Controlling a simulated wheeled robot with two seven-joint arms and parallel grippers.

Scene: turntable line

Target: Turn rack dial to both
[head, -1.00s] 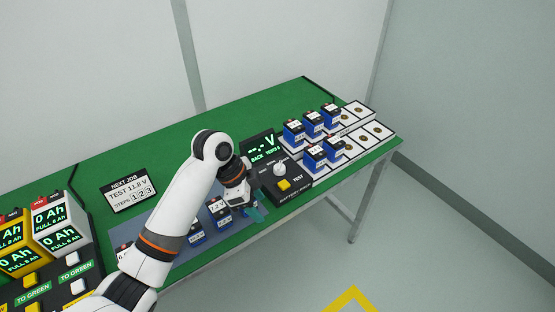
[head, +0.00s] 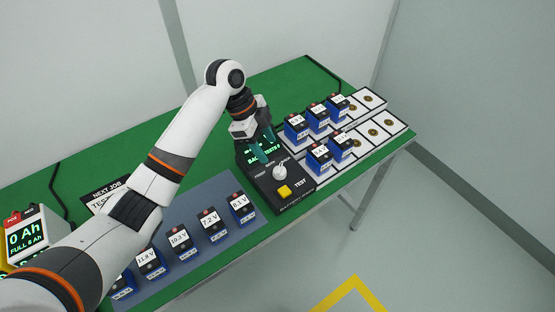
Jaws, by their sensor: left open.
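The rack dial is a white knob (head: 280,172) on the black test box (head: 263,190), beside the yellow TEST button (head: 284,191). My left gripper (head: 264,150) is open and empty, just above and left of the knob, over the box's green-lit display, which it partly hides. I cannot read the dial's labels or setting clearly. My right gripper is not in view.
Several blue batteries stand on a grey mat (head: 190,262) left of the box. Two white racks (head: 380,152) hold more blue batteries (head: 319,158) and empty round slots on the right. A NEXT JOB sign (head: 104,196) is partly hidden by my arm.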

